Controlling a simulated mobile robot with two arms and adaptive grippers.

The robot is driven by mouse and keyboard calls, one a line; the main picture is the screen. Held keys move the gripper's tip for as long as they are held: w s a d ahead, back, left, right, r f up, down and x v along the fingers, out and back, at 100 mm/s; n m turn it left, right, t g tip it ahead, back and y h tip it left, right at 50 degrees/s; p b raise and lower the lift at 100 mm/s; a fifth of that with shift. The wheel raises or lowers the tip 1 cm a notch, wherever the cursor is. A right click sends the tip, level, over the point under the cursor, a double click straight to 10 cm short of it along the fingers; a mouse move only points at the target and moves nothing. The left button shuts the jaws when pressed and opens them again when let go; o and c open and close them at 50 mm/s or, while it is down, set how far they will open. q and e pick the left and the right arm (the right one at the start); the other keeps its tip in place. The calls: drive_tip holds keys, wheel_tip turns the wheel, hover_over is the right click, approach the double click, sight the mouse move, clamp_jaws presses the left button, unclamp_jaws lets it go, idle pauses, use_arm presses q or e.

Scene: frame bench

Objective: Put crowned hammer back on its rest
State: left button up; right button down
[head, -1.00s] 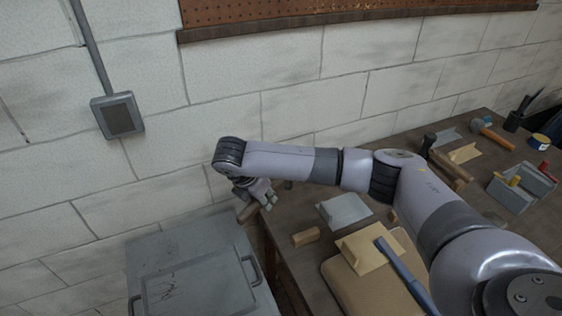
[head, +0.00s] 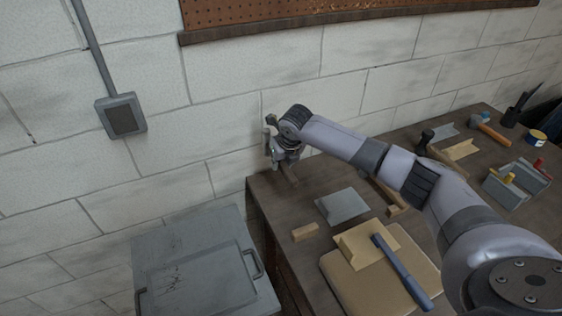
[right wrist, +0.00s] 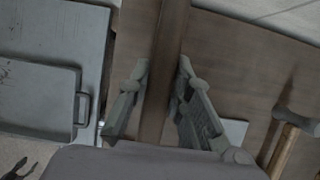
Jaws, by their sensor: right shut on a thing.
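My right gripper (head: 280,160) is at the far left end of the bench, near the wall. It is shut on a wooden handle (right wrist: 165,35), which passes between its fingers (right wrist: 155,105) in the right wrist view. In the head view the handle's lower part (head: 290,176) shows under the gripper. The held tool's head is not clear, so I cannot tell whether it is crowned. A grey rest (head: 342,205) lies empty on the bench, right of and nearer than the gripper. My left gripper is not in view.
A wooden block (head: 305,232) lies left of the grey rest. Farther right are a blue-headed hammer (head: 490,130), a tan rest (head: 462,150) and a grey caddy (head: 515,185). A grey cabinet (head: 190,250) stands left of the bench. My arm crosses above the bench.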

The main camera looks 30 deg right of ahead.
sight(288, 171)
idle(0.3)
drive_tip(key=shift+r+p, duration=0.25)
drive_tip(key=shift+p, duration=0.3)
drive_tip(key=shift+f+b, duration=1.9)
drive_tip(key=shift+f, duration=1.75)
drive_tip(key=shift+f+b, duration=0.85)
drive_tip(key=shift+f, duration=0.65)
drive_tip(key=c, duration=1.5)
unclamp_jaws()
drive_tip(key=shift+s, duration=0.1)
drive_tip(key=shift+c, duration=0.2)
drive_tip(key=shift+o, duration=0.9)
drive_tip(key=v, duration=1.2)
drive_tip(key=shift+s, duration=0.1)
